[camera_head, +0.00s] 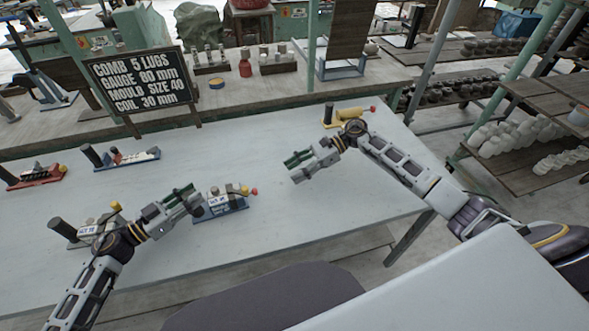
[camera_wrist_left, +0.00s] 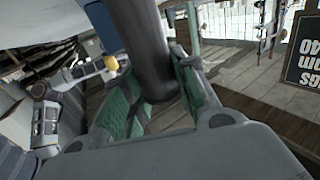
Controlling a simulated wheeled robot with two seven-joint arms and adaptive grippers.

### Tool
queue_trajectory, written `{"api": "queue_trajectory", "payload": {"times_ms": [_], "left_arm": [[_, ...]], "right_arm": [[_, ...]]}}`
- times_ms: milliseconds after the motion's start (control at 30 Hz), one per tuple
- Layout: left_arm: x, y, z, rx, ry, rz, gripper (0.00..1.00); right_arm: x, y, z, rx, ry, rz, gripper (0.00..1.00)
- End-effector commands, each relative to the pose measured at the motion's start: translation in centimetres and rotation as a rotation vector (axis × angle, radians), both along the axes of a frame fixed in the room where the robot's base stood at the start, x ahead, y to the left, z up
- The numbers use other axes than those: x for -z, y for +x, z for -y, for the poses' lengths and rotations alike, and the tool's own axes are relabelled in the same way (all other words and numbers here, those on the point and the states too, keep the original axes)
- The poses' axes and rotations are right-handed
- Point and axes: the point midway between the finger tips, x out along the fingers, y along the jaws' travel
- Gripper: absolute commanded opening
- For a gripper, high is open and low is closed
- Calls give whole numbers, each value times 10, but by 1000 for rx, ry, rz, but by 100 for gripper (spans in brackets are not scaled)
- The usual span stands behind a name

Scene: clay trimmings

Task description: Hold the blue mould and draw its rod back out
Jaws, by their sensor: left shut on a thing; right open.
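The blue mould (camera_head: 226,209) stands on the pale table, a grey-and-white block with a label on a blue base. The post is mostly hidden in the head view. My right gripper (camera_head: 297,166) is open and empty above the table, right of the mould and apart from it.
Other moulds stand around: a red one (camera_head: 38,182) and another (camera_head: 122,158) at left, a pale one (camera_head: 88,232) near my left arm, and a yellow one (camera_head: 347,117) behind my right gripper. A black sign (camera_head: 140,83) stands behind. The table right of the blue mould is clear.

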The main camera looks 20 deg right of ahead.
Motion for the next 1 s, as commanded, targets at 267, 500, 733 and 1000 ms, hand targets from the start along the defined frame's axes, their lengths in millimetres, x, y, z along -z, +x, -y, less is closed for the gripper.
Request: {"api": "queue_trajectory", "payload": {"times_ms": [267, 500, 733, 1000], "left_arm": [[1, -1, 0, 1, 0, -1, 51], [0, 0, 0, 0, 0, 0, 53], [0, -1, -3, 0, 1, 0, 53], [2, -10, -21, 0, 2, -3, 53]], "right_arm": [[0, 0, 0, 0, 0, 0, 44], [0, 0, 0, 0, 0, 0, 44], [0, 0, 0, 0, 0, 0, 44], [0, 0, 0, 0, 0, 0, 44]]}}
